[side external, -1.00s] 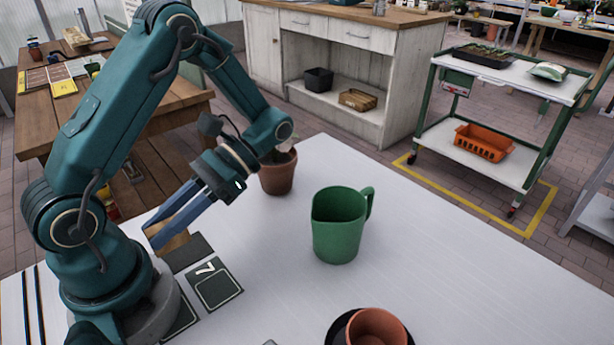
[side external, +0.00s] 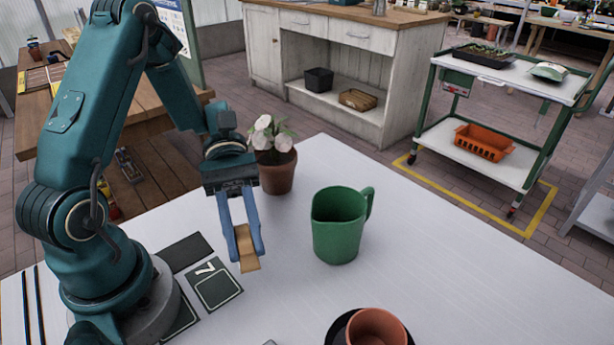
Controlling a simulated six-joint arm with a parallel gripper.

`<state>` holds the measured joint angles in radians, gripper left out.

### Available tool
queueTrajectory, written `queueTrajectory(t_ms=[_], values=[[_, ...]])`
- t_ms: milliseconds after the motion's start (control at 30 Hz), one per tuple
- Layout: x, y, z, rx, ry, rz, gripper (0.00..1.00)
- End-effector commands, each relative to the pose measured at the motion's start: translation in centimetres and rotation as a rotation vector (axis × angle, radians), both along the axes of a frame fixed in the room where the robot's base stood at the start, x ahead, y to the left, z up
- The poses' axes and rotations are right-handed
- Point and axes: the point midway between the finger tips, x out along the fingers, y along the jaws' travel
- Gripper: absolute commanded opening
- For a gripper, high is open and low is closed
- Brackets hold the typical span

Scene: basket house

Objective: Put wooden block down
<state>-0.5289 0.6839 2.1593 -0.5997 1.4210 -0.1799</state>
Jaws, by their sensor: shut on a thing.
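My gripper (side external: 242,246) points down over the white table (side external: 420,270), with its blue fingers shut on the wooden block (side external: 249,264). The block is light brown and sticks out below the fingertips. It is to the right of the dark mat marked 7 (side external: 214,287) and to the left of the green jug (side external: 338,228). I cannot tell whether the block's lower end touches the table. The upper part of the block between the fingers is partly hidden.
A potted white flower (side external: 276,160) stands behind my gripper. A terracotta pot (side external: 376,328) sits on a dark saucer at the front. Another dark mat (side external: 186,253) lies near my base.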

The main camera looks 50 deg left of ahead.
Motion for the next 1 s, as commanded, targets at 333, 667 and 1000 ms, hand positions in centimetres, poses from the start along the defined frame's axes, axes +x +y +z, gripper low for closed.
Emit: queueTrajectory(t_ms=[333,667,1000], values=[[-0.8,-5.0,-3.0,0.000,0.003,-0.003,0.00],[-0.8,-5.2,-6.2,0.000,0.005,-0.001,0.00],[-0.8,-5.1,-7.2,0.000,0.001,-0.002,0.00]])
